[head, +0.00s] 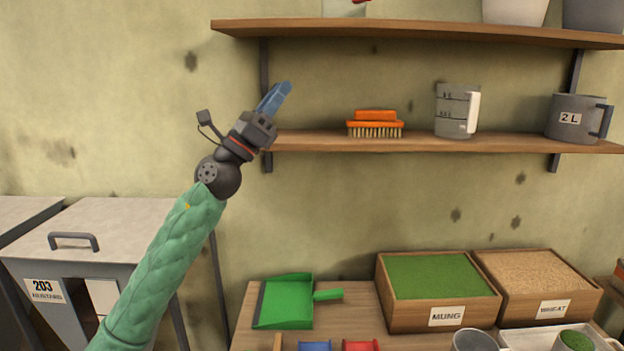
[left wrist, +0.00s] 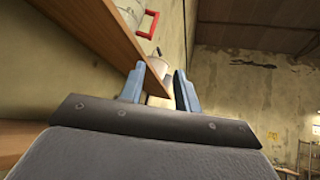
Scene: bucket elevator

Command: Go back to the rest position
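My left arm, in a green quilted sleeve, reaches up from the lower left in the head view. Its left gripper (head: 274,98) is raised at the left end of the lower wall shelf (head: 330,144), below the upper shelf (head: 400,33). In the left wrist view its two blue fingers (left wrist: 160,88) stand apart with a gap between them and nothing held. The gripper is left of an orange brush (head: 375,125) on the lower shelf and apart from it. My right gripper is in neither view.
A measuring jug (head: 452,110) and a 2L mug (head: 575,118) stand on the lower shelf. Below, a table holds a green dustpan (head: 285,302), a mung box (head: 428,318) and a wheat box (head: 540,308). A grey bin (head: 90,225) stands at left. The wall left of the shelves is bare.

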